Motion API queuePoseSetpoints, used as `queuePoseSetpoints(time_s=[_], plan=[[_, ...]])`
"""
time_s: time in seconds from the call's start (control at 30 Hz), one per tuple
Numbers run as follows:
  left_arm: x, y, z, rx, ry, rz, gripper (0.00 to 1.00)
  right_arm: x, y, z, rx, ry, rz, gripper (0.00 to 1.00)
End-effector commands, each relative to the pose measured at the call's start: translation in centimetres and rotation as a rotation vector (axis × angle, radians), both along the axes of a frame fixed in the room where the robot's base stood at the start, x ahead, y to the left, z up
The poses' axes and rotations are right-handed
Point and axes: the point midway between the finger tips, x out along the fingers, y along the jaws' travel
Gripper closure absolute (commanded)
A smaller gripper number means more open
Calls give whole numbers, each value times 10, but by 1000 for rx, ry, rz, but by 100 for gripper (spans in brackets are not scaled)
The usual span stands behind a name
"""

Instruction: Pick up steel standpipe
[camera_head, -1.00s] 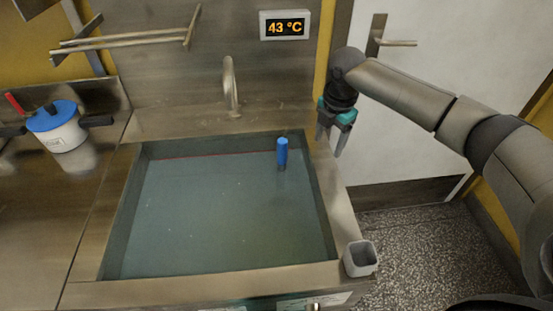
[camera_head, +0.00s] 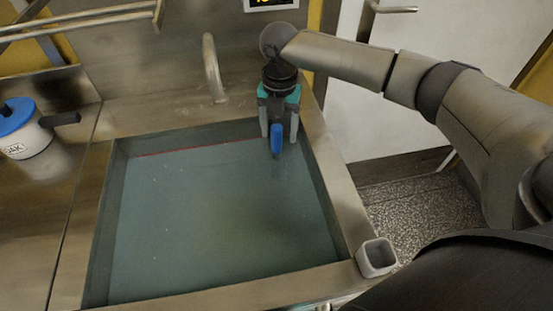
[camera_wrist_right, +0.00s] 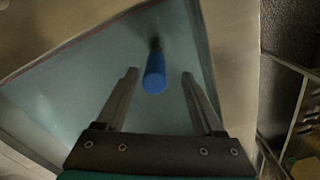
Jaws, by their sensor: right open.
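The standpipe shows as an upright pipe with a blue top (camera_head: 277,140) in the far right corner of the water-filled sink (camera_head: 330,170); its lower part is under the water and hard to make out. My right gripper (camera_head: 279,130) is open and points down over it, with one finger on either side of the blue top. In the right wrist view the blue top (camera_wrist_right: 155,76) lies between the two spread fingertips (camera_wrist_right: 159,74), with a gap on each side. My left gripper is not in view.
A curved faucet (camera_head: 213,68) stands behind the sink, left of my right gripper. A small grey square cup (camera_head: 376,258) is at the sink's front right corner. A white pot with a blue lid (camera_head: 18,118) stands on the left counter. The sink's walls are close to the pipe.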

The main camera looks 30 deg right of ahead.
Motion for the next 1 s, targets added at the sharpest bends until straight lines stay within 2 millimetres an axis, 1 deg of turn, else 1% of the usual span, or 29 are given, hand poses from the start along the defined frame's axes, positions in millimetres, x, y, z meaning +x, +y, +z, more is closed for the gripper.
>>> queuePoseSetpoints(time_s=[0.17,0.27,0.4,0.5,0.73,0.77,1.0], plan=[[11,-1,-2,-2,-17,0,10,1,0,-9,0,-1,-1,31],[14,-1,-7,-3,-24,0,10,3,1,-20,0,0,-1,31],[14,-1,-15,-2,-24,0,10,5,3,-43,0,1,-2,31],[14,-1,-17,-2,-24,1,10,5,3,-54,0,0,-1,31],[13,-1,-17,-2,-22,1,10,5,3,-55,0,-1,-1,31],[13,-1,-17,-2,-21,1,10,5,3,-55,1,-2,-1,33],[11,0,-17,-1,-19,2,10,5,3,-55,0,-1,-1,60]])
